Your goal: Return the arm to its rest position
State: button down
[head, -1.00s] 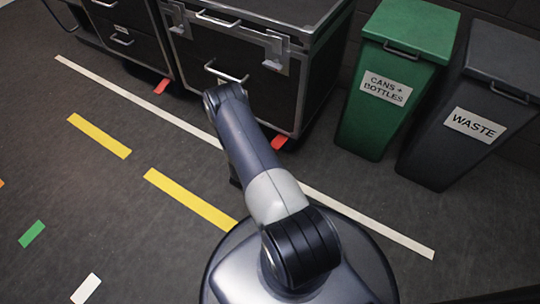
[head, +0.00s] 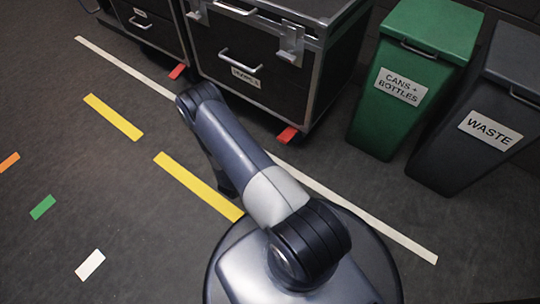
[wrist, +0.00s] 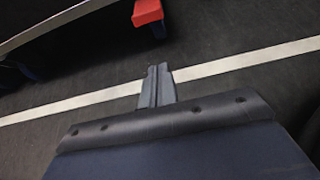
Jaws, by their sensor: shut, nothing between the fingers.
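My arm (head: 235,150) reaches out over the floor in the head view, bent at an elbow away from my base. Its far end folds down behind the upper link, so my gripper is hidden there. In the wrist view my gripper (wrist: 158,72) shows with its two grey fingers together, shut and empty. It is above the dark floor, in front of a white floor line (wrist: 225,65). No cue button can be made out in these views.
A black flight case (head: 250,60) with metal edges stands ahead, another beside it at left. A green bin (head: 405,110) and a dark waste bin (head: 465,155) stand at right. Floor at left is open, with yellow strips (head: 112,117) and small coloured marks.

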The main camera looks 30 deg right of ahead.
jog(key=shift+a+r, duration=0.15)
jog(key=shift+a, duration=0.05)
